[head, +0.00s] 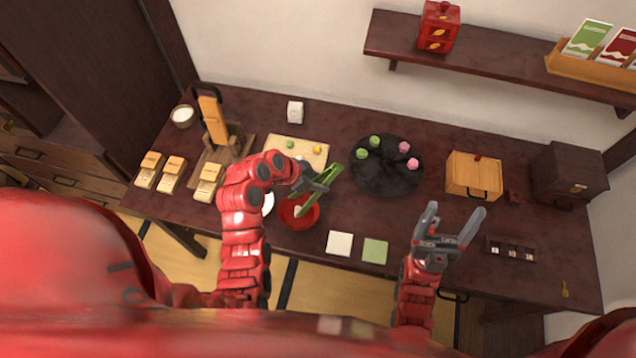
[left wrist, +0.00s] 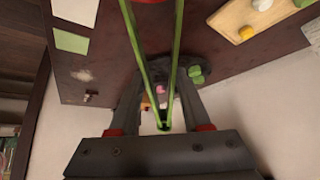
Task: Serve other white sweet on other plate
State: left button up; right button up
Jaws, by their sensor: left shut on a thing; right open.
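My left gripper (head: 322,181) is shut on green tongs (head: 309,202), which also show between its fingers in the left wrist view (left wrist: 178,45). The tongs slant down over a red plate (head: 313,220). A small white sweet (head: 297,210) shows at the tong tips, over or on the red plate; I cannot tell whether the tips grip it. A white plate (head: 268,204) is partly hidden behind my left arm. My right gripper (head: 457,222) is open and empty above the table's front, right of the square mats.
A wooden board (head: 311,158) holds a green and a yellow sweet. A dark round tray (head: 385,182) holds green and pink sweets. A white square (head: 339,243) and a green square (head: 375,251) lie near the front edge. A wooden box (head: 474,177) stands right.

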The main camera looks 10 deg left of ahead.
pick_arm(q)
notch_tip(320, 180, up, 8)
jog(key=shift+p, duration=0.45)
